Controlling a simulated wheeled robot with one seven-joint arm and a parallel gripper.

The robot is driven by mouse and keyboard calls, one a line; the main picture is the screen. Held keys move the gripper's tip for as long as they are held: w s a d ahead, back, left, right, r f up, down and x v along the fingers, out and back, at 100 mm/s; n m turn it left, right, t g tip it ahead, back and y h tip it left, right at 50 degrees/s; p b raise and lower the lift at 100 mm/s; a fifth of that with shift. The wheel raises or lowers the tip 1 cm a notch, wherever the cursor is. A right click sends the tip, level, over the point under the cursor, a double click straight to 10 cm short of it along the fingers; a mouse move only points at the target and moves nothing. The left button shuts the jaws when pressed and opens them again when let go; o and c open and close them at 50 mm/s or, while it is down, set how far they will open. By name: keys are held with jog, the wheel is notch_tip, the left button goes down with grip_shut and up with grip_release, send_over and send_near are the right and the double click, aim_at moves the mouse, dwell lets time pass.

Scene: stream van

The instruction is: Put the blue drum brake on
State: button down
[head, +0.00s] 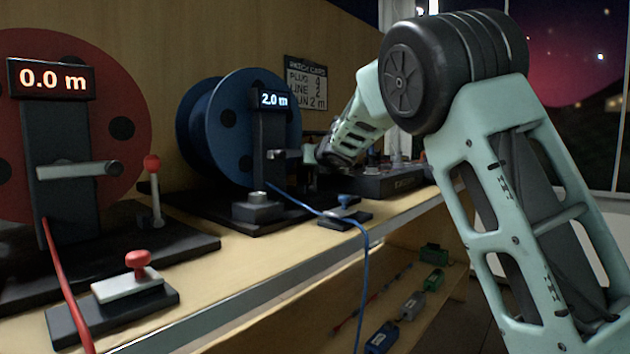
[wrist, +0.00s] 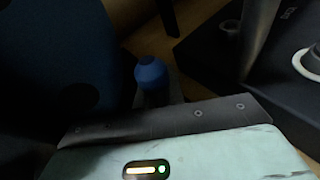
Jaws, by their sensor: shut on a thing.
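The blue drum (head: 245,125) stands on its dark base in the middle of the bench, its display (head: 273,99) reading 2.0 m. In the wrist view, the round blue knob of its brake lever (wrist: 152,72) stands just beyond the dark front edge of my gripper, with the drum's dark blue side (wrist: 60,60) to the left. My gripper (head: 308,154) is at the right of the blue drum's post, beside the crank. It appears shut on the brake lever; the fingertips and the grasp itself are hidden. The lever is hidden in the head view.
A red drum (head: 85,125) reading 0.0 m stands at left, with a red-knobbed lever (head: 153,185). A red-knobbed block (head: 135,280) and a blue-knobbed block (head: 345,212) lie along the front edge. A blue line (head: 365,270) hangs over it. A dark panel (head: 390,181) lies right.

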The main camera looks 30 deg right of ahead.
jog(key=shift+b, duration=0.4)
jog(key=c, duration=1.5)
grip_release()
jog(key=shift+s+a, duration=0.1)
jog(key=shift+s, duration=0.05)
jog(key=shift+b+v, duration=3.2)
jog(key=shift+v, duration=5.4)
jog(key=shift+f, duration=0.15)
